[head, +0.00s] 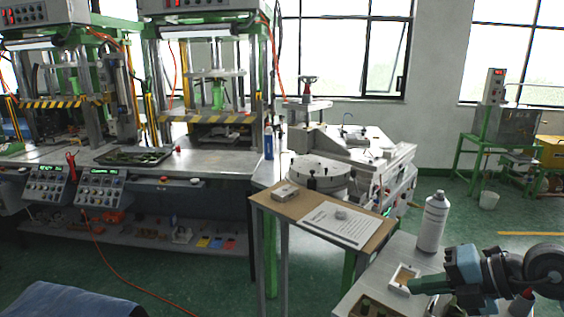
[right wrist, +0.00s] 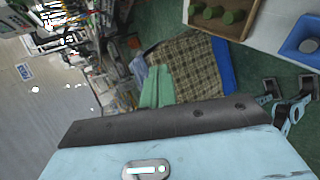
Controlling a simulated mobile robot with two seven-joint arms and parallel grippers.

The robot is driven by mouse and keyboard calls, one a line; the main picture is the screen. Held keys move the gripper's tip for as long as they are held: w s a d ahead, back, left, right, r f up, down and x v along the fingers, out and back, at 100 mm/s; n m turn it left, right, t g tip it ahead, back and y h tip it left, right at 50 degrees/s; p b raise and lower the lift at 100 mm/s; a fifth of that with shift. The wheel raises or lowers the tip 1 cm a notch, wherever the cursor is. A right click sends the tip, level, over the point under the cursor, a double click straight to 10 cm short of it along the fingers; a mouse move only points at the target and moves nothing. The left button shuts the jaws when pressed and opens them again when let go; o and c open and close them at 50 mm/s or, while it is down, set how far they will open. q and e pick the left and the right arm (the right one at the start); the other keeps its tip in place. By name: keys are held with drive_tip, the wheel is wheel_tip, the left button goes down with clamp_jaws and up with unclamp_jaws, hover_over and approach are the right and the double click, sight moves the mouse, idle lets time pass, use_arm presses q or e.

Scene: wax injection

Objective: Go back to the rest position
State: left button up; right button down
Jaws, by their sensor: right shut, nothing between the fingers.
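My right gripper (head: 418,287) is at the lower right of the head view, its arm coming in from the right edge. Its green fingers are together and hold nothing. They point left, close to a small white-rimmed box (head: 405,268) on the grey side table; I cannot tell whether they touch it. In the right wrist view the shut green fingers (right wrist: 156,88) show against a plaid cloth (right wrist: 195,62). My left gripper is in neither view.
A white spray bottle (head: 433,222) stands on the side table near my right arm. A wooden tray with green pieces (head: 370,307) is at its front; it also shows in the wrist view (right wrist: 256,14). A wooden-topped stand (head: 290,205) holds a paper sheet. Green floor is open left of it.

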drive_tip(key=s+a+f+m+t+y, duration=0.5)
drive_tip(key=a+f+m+y, duration=0.2)
drive_tip(key=a+m, duration=0.15)
drive_tip(key=s+d+f+m+t+h, duration=0.2)
drive_tip(key=s+f+m+h, duration=0.2)
drive_tip(key=f+m+h, duration=0.35)
drive_tip(key=s+d+f+m+t+h, duration=0.2)
drive_tip(key=s+f+m+h, duration=0.2)
drive_tip(key=f+m, duration=0.55)
drive_tip(key=s+f+m+g+h, duration=0.2)
drive_tip(key=s+f+g, duration=0.4)
drive_tip(key=s+f, duration=0.8)
drive_tip(key=s+a+m, duration=0.1)
drive_tip(key=s, duration=0.2)
drive_tip(key=shift+f+h, duration=0.35)
drive_tip(key=shift+w+d, duration=0.1)
drive_tip(key=shift+d, duration=0.05)
